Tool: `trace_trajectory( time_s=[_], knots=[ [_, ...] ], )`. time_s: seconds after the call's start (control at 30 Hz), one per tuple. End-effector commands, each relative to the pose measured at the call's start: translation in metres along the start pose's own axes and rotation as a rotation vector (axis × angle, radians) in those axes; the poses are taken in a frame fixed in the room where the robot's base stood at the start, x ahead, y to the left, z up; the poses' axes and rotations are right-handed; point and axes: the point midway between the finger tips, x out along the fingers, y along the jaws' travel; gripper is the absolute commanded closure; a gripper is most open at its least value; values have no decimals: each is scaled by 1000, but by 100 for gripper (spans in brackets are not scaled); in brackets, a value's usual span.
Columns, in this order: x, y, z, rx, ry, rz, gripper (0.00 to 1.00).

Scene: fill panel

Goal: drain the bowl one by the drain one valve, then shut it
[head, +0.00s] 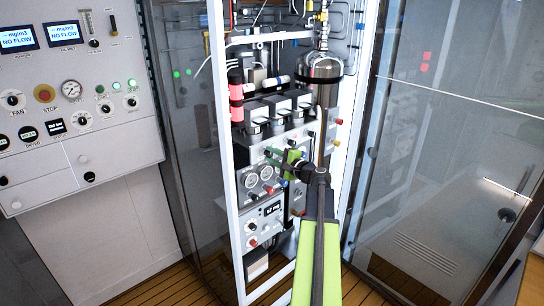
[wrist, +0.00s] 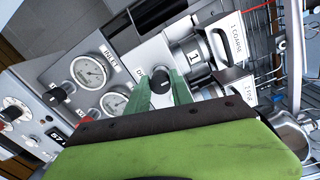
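In the wrist view a round black knob (wrist: 160,79) sits on the grey panel, beside a partly covered label starting with "D"; I cannot read whether it is drain one. The green fingers of my gripper (wrist: 161,84) stand apart, one on each side of this knob. I cannot tell whether they touch it. Bowl one (wrist: 195,56), marked "1", is to the right of the knob, under a white block labelled 1 COARSE. In the head view my gripper (head: 283,157) is at the panel below the row of bowls. Liquid in the bowl cannot be made out.
A second bowl block (wrist: 238,92) is close to the right finger. Two gauges (wrist: 89,71) are left of the knob. In the head view a steel cylinder (head: 322,75) hangs above my arm, and a white frame post (head: 228,170) stands left.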

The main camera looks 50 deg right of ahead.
Motion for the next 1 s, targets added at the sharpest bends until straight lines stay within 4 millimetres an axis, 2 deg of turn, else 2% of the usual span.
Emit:
trace_trajectory(
  time_s=[0.03,0.13,0.17,0.43,0.53,0.67,1.0],
  knots=[
    [0,-1,0,2,1,-3,67],
    [0,-1,0,1,1,-2,54],
    [0,-1,0,1,1,-1,53],
    [-1,0,0,-1,1,0,53],
    [-9,0,0,-1,2,0,53],
    [-37,0,1,-1,4,-1,53],
    [-132,0,1,0,4,-2,53]
  ],
)
